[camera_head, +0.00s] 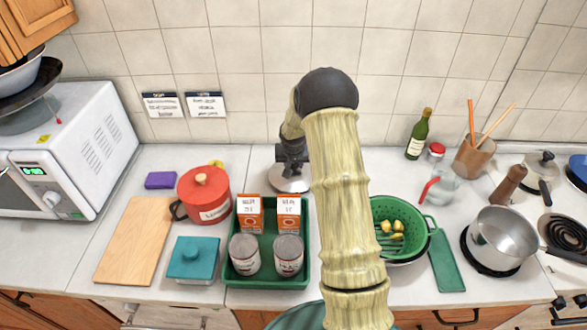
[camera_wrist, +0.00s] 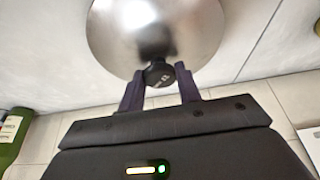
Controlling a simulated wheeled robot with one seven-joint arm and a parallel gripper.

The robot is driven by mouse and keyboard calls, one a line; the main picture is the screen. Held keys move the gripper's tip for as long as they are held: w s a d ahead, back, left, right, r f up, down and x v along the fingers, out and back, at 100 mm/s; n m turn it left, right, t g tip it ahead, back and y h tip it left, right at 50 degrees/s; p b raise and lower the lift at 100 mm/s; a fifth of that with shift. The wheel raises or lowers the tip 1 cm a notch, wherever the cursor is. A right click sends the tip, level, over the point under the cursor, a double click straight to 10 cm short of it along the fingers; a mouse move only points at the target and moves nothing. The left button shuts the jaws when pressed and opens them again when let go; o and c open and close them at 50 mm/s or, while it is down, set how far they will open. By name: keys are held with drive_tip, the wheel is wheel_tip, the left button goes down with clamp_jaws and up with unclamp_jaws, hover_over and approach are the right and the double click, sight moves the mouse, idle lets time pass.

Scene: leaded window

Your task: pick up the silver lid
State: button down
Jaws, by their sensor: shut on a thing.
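The silver lid (camera_head: 290,182) is a round metal disc with a dark knob. In the head view it is at the back of the counter, behind the green tray, partly hidden by my arm. In the wrist view the lid (camera_wrist: 158,28) fills the top, its black knob (camera_wrist: 159,74) between the fingers. My gripper (camera_wrist: 160,80) is shut on the knob. In the head view my gripper (camera_head: 291,163) is just above the lid. I cannot tell whether the lid touches the counter.
A green tray (camera_head: 268,284) with cans and orange boxes stands in front of the lid. A red pot (camera_head: 205,200) is to the left. A green colander (camera_head: 419,213) is right of my arm. Bare counter (camera_head: 250,160) lies left of the lid, and the tiled wall is behind.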

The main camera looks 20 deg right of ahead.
sight(294, 165)
wheel_tip(294, 165, up, 9)
drive_tip(key=shift+f+b, duration=0.15)
drive_tip(key=shift+b, duration=0.65)
